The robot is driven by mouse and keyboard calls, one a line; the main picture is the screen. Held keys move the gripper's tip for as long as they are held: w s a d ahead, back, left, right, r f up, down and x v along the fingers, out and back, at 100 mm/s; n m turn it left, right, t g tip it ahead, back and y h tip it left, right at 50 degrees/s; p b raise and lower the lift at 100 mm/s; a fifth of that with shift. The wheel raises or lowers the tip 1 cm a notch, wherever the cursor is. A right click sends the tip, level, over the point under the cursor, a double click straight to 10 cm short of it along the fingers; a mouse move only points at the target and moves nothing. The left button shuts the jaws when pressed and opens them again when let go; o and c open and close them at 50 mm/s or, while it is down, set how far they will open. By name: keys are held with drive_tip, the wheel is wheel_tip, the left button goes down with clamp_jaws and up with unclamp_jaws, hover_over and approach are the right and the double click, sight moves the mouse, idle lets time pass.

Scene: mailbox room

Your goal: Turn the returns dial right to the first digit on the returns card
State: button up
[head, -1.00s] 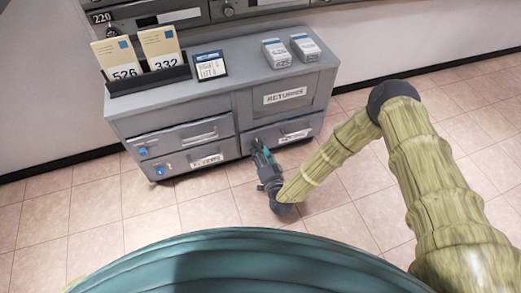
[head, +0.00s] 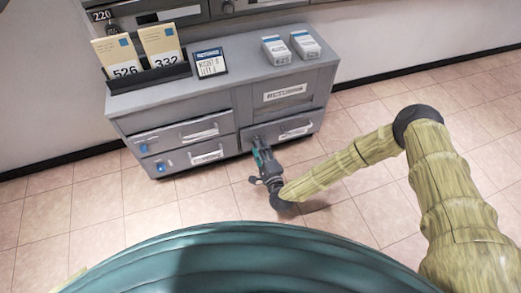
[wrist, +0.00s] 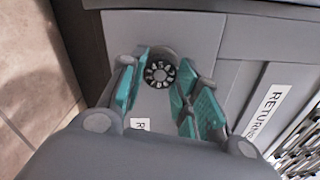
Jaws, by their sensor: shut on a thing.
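The returns dial (wrist: 159,73) is a small round knob with white digits on a dark ring, on the grey cabinet front in the wrist view. My gripper (wrist: 158,82) has its teal finger pads on either side of the dial and is shut on it. Small digits show on its face, but I cannot tell which is selected. In the head view my gripper (head: 258,148) is at the left end of the lower right drawer (head: 290,131) and hides the dial.
A dark holder (head: 150,78) with cards 526 and 332 stands at the cabinet top's left. Two small labelled boxes (head: 277,50) lie at the right. Two left drawers have blue knobs (head: 161,167). A panel labelled RETURNS (head: 285,93) is above the dial's drawer. The tiled floor around is clear.

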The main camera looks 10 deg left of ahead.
drive_tip(key=shift+m+b, duration=1.75)
drive_tip(key=shift+m, duration=2.65)
drive_tip(key=o, duration=1.1)
drive_tip(key=shift+c, duration=0.2)
drive_tip(key=v, duration=1.2)
